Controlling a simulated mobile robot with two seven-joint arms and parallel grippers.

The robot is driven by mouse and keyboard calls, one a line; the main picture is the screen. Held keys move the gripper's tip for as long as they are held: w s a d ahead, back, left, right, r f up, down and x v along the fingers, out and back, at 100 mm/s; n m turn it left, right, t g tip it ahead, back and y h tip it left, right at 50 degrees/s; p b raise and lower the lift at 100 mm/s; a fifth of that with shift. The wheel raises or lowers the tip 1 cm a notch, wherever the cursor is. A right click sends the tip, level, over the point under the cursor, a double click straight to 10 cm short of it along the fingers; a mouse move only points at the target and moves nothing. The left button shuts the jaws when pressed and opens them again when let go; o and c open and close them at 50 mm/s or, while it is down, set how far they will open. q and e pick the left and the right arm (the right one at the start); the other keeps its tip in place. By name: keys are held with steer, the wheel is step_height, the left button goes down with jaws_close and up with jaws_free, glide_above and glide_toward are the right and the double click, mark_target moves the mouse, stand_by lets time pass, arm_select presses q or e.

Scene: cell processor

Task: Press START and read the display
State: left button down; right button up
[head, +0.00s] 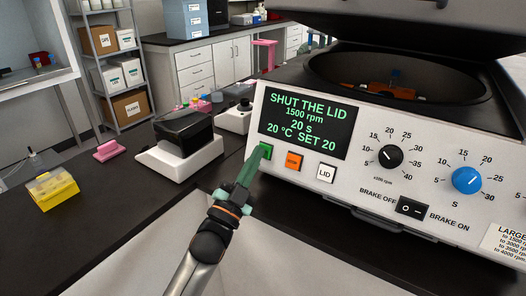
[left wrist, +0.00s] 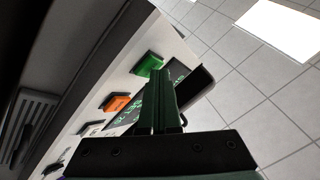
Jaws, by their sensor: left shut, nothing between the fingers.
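The centrifuge's white front panel (head: 340,160) faces me. Its dark display (head: 304,122) reads, in green, "SHUT THE LID", "1500 rpm", "20 s", "20 °C SET 20". Below it sit a green button (head: 267,149), an orange button (head: 294,161) and a white LID button (head: 326,173). The lid is raised and the dark bowl (head: 400,73) is open. My left gripper (head: 261,152) is shut and empty, its fingertips at the green button; I cannot tell whether they touch. The left wrist view shows the green button (left wrist: 148,64) just beside the fingertips (left wrist: 163,70).
A black knob (head: 390,156), a blue knob (head: 467,180) and a brake switch (head: 411,208) are on the panel's right. A small black-and-white device (head: 180,163), a yellow tip box (head: 52,187) and a pink item (head: 109,151) stand left on the dark bench.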

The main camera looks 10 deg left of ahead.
arm_select(q)
steer(key=shift+s+a+r+p, duration=0.15)
steer(key=shift+s+p, duration=0.15)
steer(key=shift+s, duration=0.05)
steer(key=shift+s+a+r+p, duration=0.1)
steer(key=shift+s+p, duration=0.2)
steer(key=shift+s, duration=0.05)
steer(key=s+p, duration=0.1)
steer(key=s+a+r+p, duration=0.1)
steer(key=s, duration=0.1)
steer(key=s+p, duration=0.1)
steer(key=shift+s+a+r, duration=0.2)
steer(key=shift+a+r, duration=0.1)
stand_by(1.3)
